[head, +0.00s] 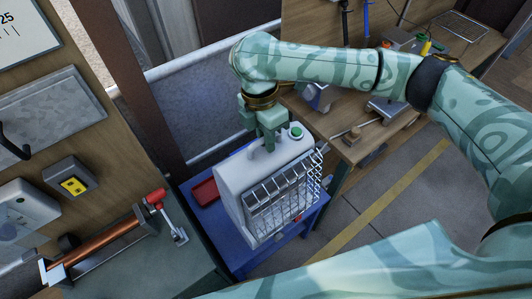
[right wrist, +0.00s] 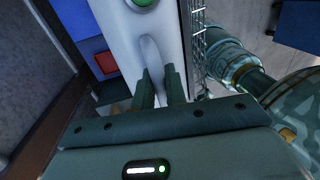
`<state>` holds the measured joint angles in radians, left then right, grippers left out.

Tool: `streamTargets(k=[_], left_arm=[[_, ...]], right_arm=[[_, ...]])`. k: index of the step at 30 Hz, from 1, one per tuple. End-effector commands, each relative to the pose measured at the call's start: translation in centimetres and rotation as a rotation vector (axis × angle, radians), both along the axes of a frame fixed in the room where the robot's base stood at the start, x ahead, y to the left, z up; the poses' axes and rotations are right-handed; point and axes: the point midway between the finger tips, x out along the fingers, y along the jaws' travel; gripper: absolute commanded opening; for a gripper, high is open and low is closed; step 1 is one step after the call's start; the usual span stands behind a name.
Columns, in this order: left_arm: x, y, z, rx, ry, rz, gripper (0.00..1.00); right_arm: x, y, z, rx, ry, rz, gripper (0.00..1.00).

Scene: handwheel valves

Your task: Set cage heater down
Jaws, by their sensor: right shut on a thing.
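The cage heater (head: 243,181), a pale grey box with a wire cage front and a green knob on top, is upright over the blue table (head: 235,250). I cannot tell whether its base touches the tabletop. My right gripper (head: 268,143) is above it, shut on the heater's top handle. In the right wrist view the fingers (right wrist: 159,76) are either side of the pale handle (right wrist: 152,55), with the heater's top (right wrist: 118,30) beyond. My left gripper is not in view.
A red tray (head: 205,191) lies on the blue table, left of the heater. A wooden workbench (head: 345,115) with tools stands to the right. A green-grey bench (head: 185,265) with a copper pipe (head: 100,243) and a red-handled valve (head: 156,197) is at the left.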

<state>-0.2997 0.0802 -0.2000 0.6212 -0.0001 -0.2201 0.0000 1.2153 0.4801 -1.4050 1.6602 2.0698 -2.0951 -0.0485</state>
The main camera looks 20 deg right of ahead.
Motion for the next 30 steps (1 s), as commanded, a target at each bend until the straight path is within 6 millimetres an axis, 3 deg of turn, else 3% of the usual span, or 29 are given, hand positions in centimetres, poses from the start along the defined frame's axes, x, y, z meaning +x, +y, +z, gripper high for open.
streamTargets(k=[3, 9, 16, 23, 29, 30], left_arm=[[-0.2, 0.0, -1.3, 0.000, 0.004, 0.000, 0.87], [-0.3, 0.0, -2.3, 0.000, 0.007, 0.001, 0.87], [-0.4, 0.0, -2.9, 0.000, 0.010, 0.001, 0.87], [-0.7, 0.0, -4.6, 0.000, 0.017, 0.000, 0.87], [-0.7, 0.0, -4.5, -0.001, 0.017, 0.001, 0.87], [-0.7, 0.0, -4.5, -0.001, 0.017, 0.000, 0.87]], right_arm=[[1.3, -0.3, -2.3, 0.003, 0.004, -0.002, 0.00], [3.0, -0.8, -4.1, 0.003, 0.002, 0.000, 0.00], [3.9, -1.0, -5.1, 0.003, 0.002, 0.000, 0.00], [4.1, -1.1, -8.3, 0.003, 0.002, 0.001, 0.00], [4.1, -1.2, -8.5, 0.000, 0.002, 0.002, 0.00], [4.0, -1.3, -8.7, -0.004, 0.006, 0.002, 0.16]])
